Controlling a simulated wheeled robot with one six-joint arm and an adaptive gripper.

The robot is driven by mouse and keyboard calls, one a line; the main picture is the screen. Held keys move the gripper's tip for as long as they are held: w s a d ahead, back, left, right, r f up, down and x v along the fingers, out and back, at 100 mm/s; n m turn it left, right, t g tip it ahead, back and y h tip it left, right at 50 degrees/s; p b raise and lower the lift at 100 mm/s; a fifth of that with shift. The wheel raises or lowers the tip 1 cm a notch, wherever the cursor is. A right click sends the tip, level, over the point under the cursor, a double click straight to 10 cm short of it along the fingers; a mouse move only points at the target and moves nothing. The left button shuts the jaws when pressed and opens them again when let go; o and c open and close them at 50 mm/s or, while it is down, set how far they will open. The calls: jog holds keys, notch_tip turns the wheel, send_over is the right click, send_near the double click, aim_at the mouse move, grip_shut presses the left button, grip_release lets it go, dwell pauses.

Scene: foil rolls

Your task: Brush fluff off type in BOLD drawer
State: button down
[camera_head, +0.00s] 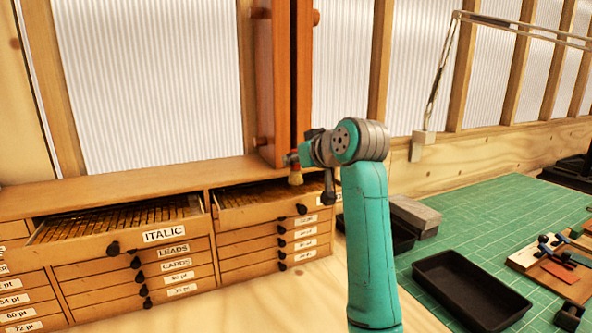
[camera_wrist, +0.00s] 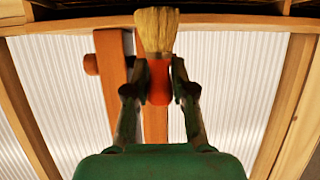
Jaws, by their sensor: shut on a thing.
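My gripper (camera_head: 297,160) is shut on a brush with a red-orange handle (camera_wrist: 159,85) and pale straw bristles (camera_wrist: 157,28). In the head view the bristles (camera_head: 296,178) hang down, apparently above the open right-hand drawer (camera_head: 262,213). I cannot tell whether they touch anything inside. That drawer's front label is mostly hidden by my arm, so I cannot read BOLD on it. The open left-hand drawer (camera_head: 120,242) is labelled ITALIC and holds rows of small compartments. No fluff can be made out in either view.
An orange-brown upright post (camera_head: 272,85) stands on the cabinet top (camera_head: 130,187) just behind my gripper. Shut drawers (camera_head: 170,275) lie below. To the right, a green mat (camera_head: 480,215) carries a black tray (camera_head: 470,288), a grey box (camera_head: 415,215) and a board with tools (camera_head: 555,262).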

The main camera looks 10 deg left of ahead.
jog(key=shift+w+r, duration=0.15)
jog(key=shift+r, duration=2.4)
